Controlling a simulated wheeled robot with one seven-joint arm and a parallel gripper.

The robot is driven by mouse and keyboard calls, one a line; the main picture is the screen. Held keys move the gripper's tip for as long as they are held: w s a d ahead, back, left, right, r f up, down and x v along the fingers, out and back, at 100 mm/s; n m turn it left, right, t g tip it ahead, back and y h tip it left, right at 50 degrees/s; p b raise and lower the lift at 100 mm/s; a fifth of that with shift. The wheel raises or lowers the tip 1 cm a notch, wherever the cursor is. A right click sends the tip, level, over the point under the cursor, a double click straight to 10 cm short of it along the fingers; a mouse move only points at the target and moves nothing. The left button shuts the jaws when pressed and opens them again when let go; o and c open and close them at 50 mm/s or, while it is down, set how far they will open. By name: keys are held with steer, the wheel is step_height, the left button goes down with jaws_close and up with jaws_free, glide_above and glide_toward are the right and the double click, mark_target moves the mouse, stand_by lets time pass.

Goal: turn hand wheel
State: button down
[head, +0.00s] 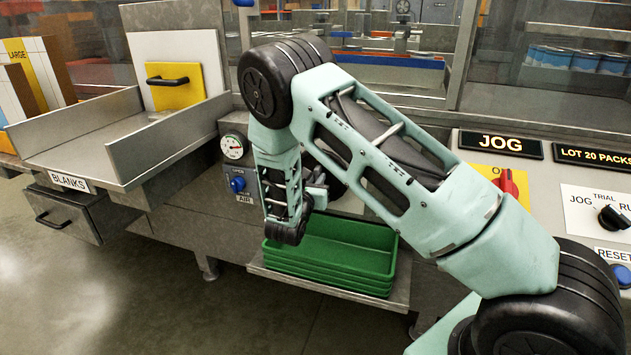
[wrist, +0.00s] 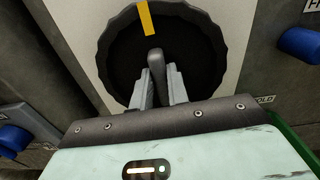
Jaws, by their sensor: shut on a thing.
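The hand wheel (wrist: 198,48) is a black disc with a scalloped rim on a pale plate, in the wrist view. A yellow mark (wrist: 148,18) lies on its rim, slightly left of the top. A grey raised bar (wrist: 155,58) stands out from the wheel's face. My gripper (wrist: 158,82) is in front of the wheel, shut on this bar with one finger on each side. In the head view my arm hides most of the wheel and the grip.
Stacked green trays (head: 345,244) sit on a low shelf below my gripper. A gauge (head: 232,147) and blue air knob (head: 238,184) are to the left. A red switch (head: 508,183) and JOG sign (head: 501,144) are on the right. Floor is clear at front left.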

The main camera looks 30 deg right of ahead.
steer(key=shift+m, duration=0.3)
steer(key=c, duration=1.4)
jaws_free()
steer(key=shift+o, duration=0.2)
steer(key=v, duration=1.7)
steer(key=shift+s+a, duration=0.2)
